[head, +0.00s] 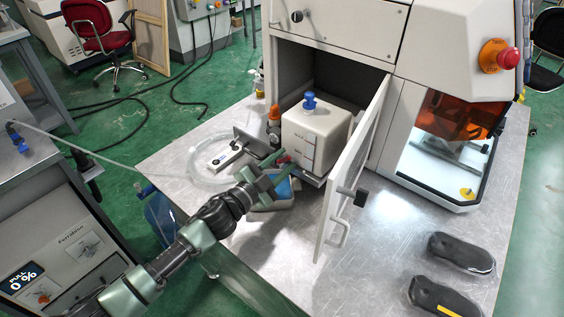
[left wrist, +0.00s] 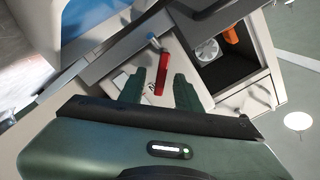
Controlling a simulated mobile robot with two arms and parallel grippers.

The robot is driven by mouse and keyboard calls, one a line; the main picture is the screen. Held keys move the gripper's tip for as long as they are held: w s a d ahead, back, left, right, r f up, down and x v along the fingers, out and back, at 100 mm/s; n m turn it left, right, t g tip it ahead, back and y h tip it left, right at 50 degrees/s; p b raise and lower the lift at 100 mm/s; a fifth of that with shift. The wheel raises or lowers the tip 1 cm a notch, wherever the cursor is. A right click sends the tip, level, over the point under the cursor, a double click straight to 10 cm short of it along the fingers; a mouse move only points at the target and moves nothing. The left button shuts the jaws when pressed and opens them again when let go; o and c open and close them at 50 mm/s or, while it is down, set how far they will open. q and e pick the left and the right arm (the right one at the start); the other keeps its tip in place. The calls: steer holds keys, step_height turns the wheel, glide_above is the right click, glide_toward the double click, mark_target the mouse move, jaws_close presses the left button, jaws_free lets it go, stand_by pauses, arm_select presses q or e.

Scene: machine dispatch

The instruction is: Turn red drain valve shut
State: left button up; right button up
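My left gripper (head: 279,174) is at the valve. In the left wrist view its green fingers (left wrist: 158,85) are apart, with the lever between them and gaps at its sides. I cannot tell whether either finger touches it. My right gripper is not in view.
An open cabinet door (head: 352,170) stands just right of the tank. A tray with blue inside (head: 262,205) sits below the gripper. A coiled clear hose (head: 197,172) and an orange-capped bottle (head: 273,122) are to the left.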

arm_select(q)
steer(key=v, duration=0.8)
steer(key=shift+b, duration=0.4)
steer(key=shift+w, duration=0.1)
